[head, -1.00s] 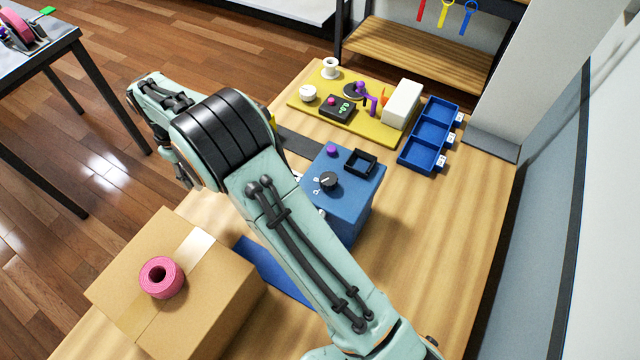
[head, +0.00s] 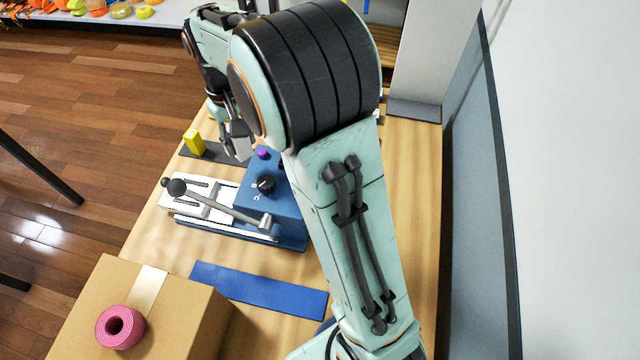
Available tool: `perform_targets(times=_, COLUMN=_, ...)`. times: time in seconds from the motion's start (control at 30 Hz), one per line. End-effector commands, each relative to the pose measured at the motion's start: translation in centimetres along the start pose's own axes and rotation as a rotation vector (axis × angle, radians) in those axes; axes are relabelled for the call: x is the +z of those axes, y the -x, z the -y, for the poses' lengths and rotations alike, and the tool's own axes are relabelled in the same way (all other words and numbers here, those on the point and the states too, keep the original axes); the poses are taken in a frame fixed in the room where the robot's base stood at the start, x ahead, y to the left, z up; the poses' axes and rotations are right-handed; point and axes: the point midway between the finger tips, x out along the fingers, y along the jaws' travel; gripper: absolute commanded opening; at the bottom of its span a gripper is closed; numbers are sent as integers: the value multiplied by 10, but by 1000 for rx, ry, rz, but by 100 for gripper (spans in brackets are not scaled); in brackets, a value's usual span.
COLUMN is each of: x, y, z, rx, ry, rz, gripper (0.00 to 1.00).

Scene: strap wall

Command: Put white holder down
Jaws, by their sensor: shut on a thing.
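My gripper (head: 237,145) points down beside the far left corner of the blue machine (head: 290,205), above the dark strip. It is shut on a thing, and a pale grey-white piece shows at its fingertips. I cannot clearly tell the white holder apart from the fingers at this size. I cannot tell whether the held thing touches the surface below. My arm hides the far right part of the table.
A yellow block (head: 193,141) stands left of my gripper on the dark strip (head: 212,153). A lever with a black knob (head: 176,187) crosses the machine's white plate. A blue strip (head: 258,290) and a cardboard box (head: 185,320) with a pink roll (head: 120,327) lie nearer.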

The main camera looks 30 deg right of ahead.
Motion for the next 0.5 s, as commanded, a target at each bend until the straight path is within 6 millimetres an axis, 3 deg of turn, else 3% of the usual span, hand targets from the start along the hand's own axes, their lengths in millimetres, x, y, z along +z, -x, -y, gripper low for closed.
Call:
perform_targets(times=0.03, x=21, y=2, z=-26, rx=0, ry=-105, rz=-2, gripper=0)
perform_targets(times=0.1, x=53, y=2, z=-56, rx=0, ry=-250, rz=-3, gripper=0)
perform_targets(times=0.2, x=101, y=-1, z=-87, rx=1, ry=-449, rz=-4, gripper=0)
perform_targets(times=0.3, x=142, y=-5, z=-103, rx=2, ry=-611, rz=-4, gripper=0)
perform_targets(times=0.5, x=196, y=-12, z=-113, rx=3, ry=-822, rz=-3, gripper=0)
